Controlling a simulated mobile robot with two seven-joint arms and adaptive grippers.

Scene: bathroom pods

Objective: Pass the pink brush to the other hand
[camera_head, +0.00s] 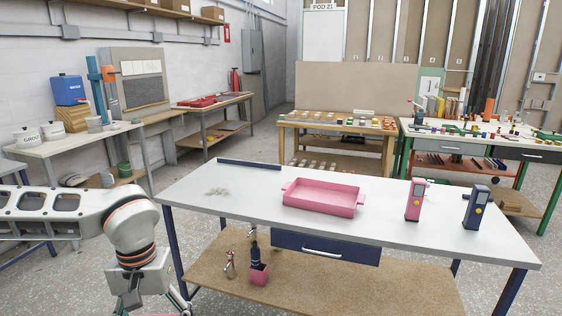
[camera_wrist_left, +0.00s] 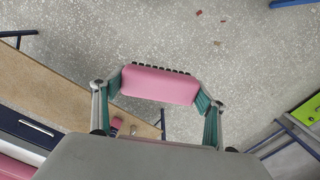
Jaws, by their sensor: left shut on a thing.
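The pink brush (camera_wrist_left: 160,85) is in the left wrist view, a pink block with a row of dark bristles along its far edge. My left gripper (camera_wrist_left: 159,92) is shut on it, with a green-lined finger pressed against each end. The brush is held in the air, with speckled floor behind it. In the head view my left arm comes in at the lower left and its gripper (camera_head: 152,300) points down, cut off by the bottom edge. My right gripper is in neither view.
A white-topped table (camera_head: 240,204) stands ahead, right of my left arm. It carries a pink tray (camera_head: 322,208), a pink device (camera_head: 415,203) and a blue device (camera_head: 476,208). Floor under the brush is clear.

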